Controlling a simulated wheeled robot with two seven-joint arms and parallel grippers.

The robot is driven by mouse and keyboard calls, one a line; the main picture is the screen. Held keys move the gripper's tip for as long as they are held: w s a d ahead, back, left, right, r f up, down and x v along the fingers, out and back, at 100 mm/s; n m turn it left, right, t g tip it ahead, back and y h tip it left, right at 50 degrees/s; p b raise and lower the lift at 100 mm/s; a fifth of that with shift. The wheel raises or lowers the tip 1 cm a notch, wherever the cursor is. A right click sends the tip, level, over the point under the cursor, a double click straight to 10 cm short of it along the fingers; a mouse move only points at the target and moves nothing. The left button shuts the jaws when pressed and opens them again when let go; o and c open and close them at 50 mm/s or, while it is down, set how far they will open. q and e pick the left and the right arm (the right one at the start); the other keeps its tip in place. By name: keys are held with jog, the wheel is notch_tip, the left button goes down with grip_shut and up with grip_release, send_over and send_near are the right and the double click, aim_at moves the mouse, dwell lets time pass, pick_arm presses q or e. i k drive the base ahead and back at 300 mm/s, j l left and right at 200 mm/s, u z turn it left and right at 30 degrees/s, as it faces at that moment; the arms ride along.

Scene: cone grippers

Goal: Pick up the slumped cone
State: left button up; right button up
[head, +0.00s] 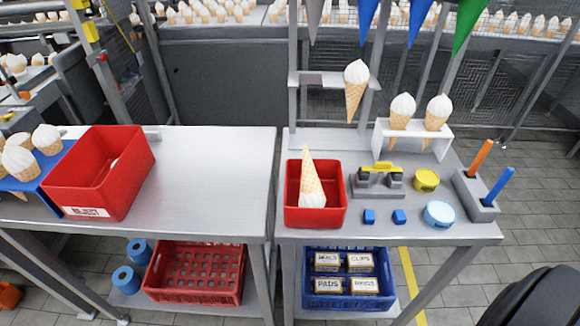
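One cone (312,178) is upside down in the small red bin (316,216) on the right table, its tip up and its white swirl low in the bin. Two upright cones (401,112) (437,113) stand in a white holder (384,144) behind it. Another cone (355,92) is upright above the table's back left, apparently in the air; its support is not clear. At the far left, several cones (20,161) sit at a blue tray (55,178). I cannot tell for certain which cone is called slumped. Neither of my grippers is in view.
A large red bin (85,198) on the left table hides most of a whitish thing inside. The left table's middle (210,180) is clear.

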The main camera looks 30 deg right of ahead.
aim_at(312, 195)
jog(key=k+l+u, duration=0.15)
jog(key=l, duration=0.25)
jog(key=k+l+u, duration=0.15)
jog(key=l, duration=0.25)
jog(key=k+l+u, duration=0.1)
jog(key=k+l, duration=0.2)
jog(key=l, duration=0.1)
